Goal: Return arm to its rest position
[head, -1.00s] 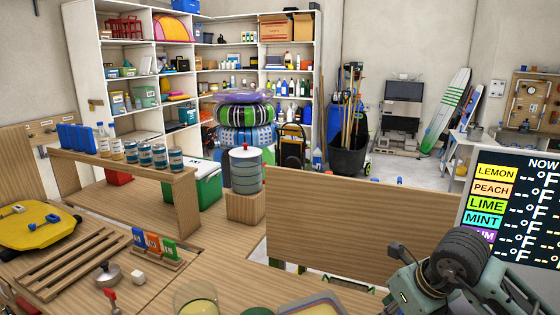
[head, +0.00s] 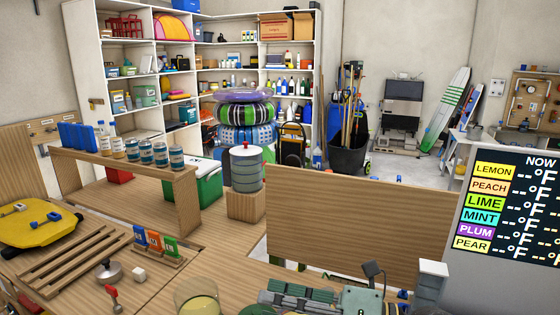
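My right arm reaches in along the bottom right of the head view. Its gripper (head: 300,297) is low over the front of the wooden counter (head: 235,280), with the ridged fingers toward the left. The fingers are partly cut off by the lower edge, so I cannot tell whether they are open or shut. I see nothing clearly held in them. My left arm and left gripper are out of view.
A clear container with yellow contents (head: 196,298) stands left of the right gripper. A wooden panel (head: 360,222) rises behind it, and the temperature board (head: 510,205) stands to the right.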

